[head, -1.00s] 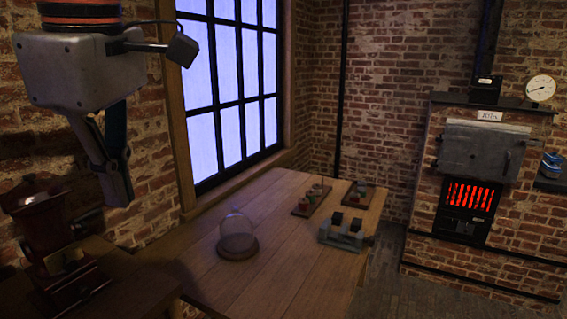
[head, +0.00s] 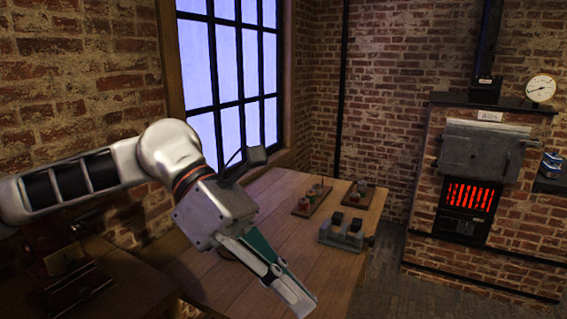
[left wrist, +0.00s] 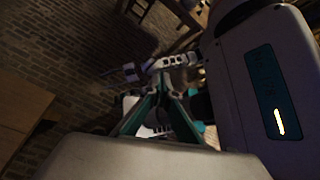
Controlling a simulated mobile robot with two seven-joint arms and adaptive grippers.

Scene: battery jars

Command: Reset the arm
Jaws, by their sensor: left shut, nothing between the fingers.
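My left arm comes in from the left in the head view, stretched over the near part of the wooden table (head: 186,264). My left gripper (head: 297,300) points down and to the right, its fingers together and empty. In the left wrist view the gripper fingers (left wrist: 166,97) converge, with nothing seen between them. My right gripper does not show in the head view.
A brick furnace (head: 470,195) glows at the right. A dark red machine (head: 70,265) stands left, partly behind my arm. The glass dome is mostly hidden.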

